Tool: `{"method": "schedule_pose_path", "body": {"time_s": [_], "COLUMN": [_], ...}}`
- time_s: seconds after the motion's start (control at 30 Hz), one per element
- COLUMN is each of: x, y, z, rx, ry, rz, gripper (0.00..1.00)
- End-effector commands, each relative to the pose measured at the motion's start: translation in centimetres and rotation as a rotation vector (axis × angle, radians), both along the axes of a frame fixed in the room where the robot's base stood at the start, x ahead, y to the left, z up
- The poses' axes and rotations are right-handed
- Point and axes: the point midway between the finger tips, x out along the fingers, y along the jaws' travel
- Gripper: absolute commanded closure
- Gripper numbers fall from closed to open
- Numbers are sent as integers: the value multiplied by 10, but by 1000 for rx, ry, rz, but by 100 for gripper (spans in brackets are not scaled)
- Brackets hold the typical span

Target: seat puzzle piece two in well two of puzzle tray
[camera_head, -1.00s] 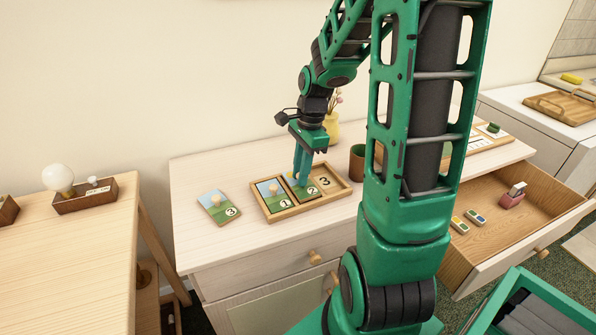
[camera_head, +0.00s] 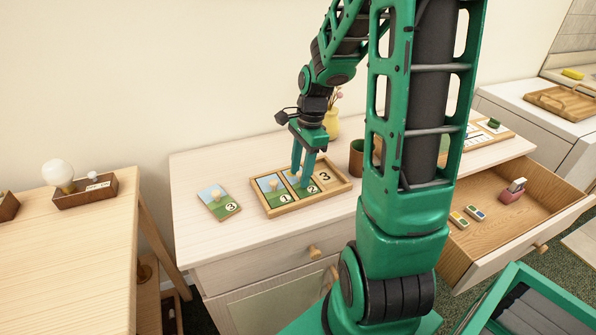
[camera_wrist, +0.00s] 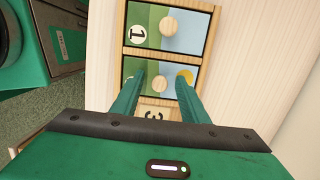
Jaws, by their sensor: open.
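The wooden puzzle tray (camera_head: 337,187) lies on the pale dresser top. Piece one (camera_head: 271,188) sits in its left well and also shows in the wrist view (camera_wrist: 190,30). Puzzle piece two (camera_head: 312,188) lies in the middle well, looking level with piece one; it also shows in the wrist view (camera_wrist: 160,70). Well three (camera_head: 328,178) is empty and shows a printed 3. Puzzle piece three (camera_head: 219,204) lies on the dresser left of the tray. My gripper (camera_head: 302,183) is open over piece two, its fingers apart around the knob area; the knob is partly hidden.
A brown cup (camera_head: 356,158) and a yellow vase (camera_head: 331,124) stand behind and right of the tray. An open drawer (camera_head: 510,215) with small items juts out at right. The dresser top (camera_head: 200,170) is clear at the back left.

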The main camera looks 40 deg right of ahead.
Motion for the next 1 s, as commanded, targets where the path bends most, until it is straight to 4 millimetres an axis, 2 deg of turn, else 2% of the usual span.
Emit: {"method": "schedule_pose_path", "body": {"time_s": [0.17, 0.4, 0.6, 0.8, 1.0], "x": [0, 0, -1, -2, -2], "y": [-3, -10, -13, -15, -15], "z": [19, 63, 92, 104, 105], "rx": [-2, -3, -2, -1, 0], "ry": [-4, -4, -3, 0, 0], "rz": [-2, -1, -1, -1, -1], "gripper": [60, 60, 60, 60, 60]}}
